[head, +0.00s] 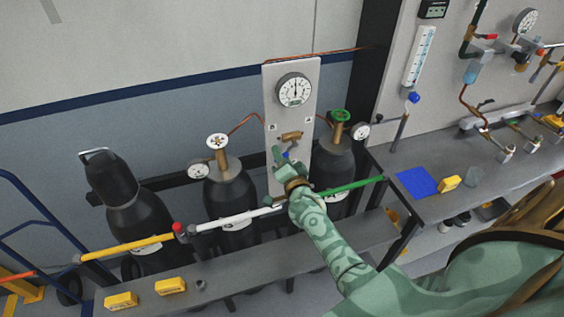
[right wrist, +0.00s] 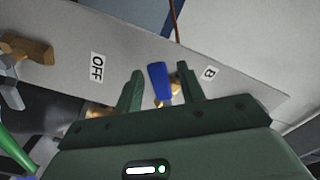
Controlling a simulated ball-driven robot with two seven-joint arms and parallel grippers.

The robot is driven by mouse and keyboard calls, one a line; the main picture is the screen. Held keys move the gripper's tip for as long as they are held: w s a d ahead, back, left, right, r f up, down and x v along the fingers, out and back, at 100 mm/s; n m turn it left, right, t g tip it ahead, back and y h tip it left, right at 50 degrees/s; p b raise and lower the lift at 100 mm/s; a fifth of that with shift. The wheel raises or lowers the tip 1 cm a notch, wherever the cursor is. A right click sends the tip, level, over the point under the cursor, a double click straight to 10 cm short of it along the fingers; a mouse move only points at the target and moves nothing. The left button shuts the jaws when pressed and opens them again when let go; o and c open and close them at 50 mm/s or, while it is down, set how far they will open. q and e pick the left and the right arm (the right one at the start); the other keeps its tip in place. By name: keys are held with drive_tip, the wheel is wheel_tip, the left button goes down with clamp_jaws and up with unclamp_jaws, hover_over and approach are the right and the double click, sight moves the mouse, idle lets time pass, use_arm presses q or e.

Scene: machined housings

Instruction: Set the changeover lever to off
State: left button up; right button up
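The changeover lever has a blue handle (right wrist: 159,82) and sits on a pale upright panel (head: 292,68) below a round gauge. In the right wrist view the handle lies between my right gripper's fingertips (right wrist: 160,88), with a gap on each side. The handle is near the "B" label (right wrist: 209,73); the "OFF" label (right wrist: 97,66) is further left. In the head view my right gripper (head: 286,160) is in front of the lower panel and partly hides the lever. My left gripper is not in view.
Black cylinders stand either side of the panel, one with a white handwheel (head: 217,141) and one with a green handwheel (head: 340,115). A yellow, white and green rail (head: 240,217) runs in front. A grey bench (head: 400,160) with a blue mat (head: 416,182) is at right.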

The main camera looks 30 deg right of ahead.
drive_tip(key=shift+w, duration=0.15)
clamp_jaws()
